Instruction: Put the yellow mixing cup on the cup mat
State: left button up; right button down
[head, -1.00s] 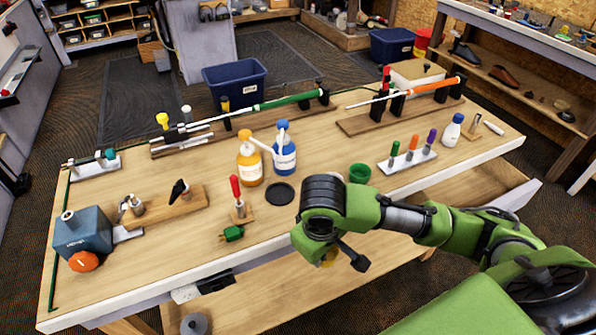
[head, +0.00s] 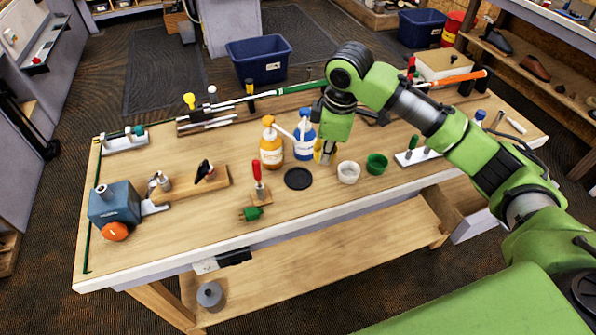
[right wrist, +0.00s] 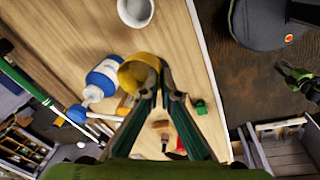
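My right gripper (head: 323,153) is above the table, just right of the blue bottle. Its fingers (right wrist: 163,90) are closed together on the wall of the yellow mixing cup (right wrist: 140,72). In the head view the yellow cup (head: 318,157) shows partly, at the fingertips. The cup mat, a black round disc (head: 298,179), lies bare on the table, a little left of and nearer than the cup. I cannot make out the mat in the right wrist view. My left gripper is not in view.
An orange bottle (head: 271,146) and a blue bottle (head: 304,140) with pumps stand behind the mat. A white cup (head: 348,172) and a green cup (head: 377,163) stand to the right. A red-handled tool (head: 258,182) stands left of the mat.

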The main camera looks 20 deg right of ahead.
jog(key=w+a+f, duration=0.1)
jog(key=f, duration=0.1)
jog(key=w+a+f+p, duration=0.1)
jog(key=a+f, duration=0.1)
jog(key=w+a+f+p, duration=0.1)
jog(key=a+f, duration=0.1)
jog(key=shift+a+f, duration=0.1)
jog(key=shift+a, duration=0.15)
jog(key=f, duration=0.1)
jog(key=f+p, duration=0.2)
jog(key=shift+w+a, duration=0.15)
jog(key=shift+a, duration=0.1)
jog(key=shift+d+f, duration=0.1)
jog(key=shift+f, duration=0.25)
jog(key=c, duration=2.6)
grip_release()
jog(key=shift+o, duration=0.2)
notch_tip(320, 180, up, 12)
jog(key=s+b, duration=0.2)
jog(key=shift+d+b, duration=0.15)
jog(key=shift+b, duration=0.2)
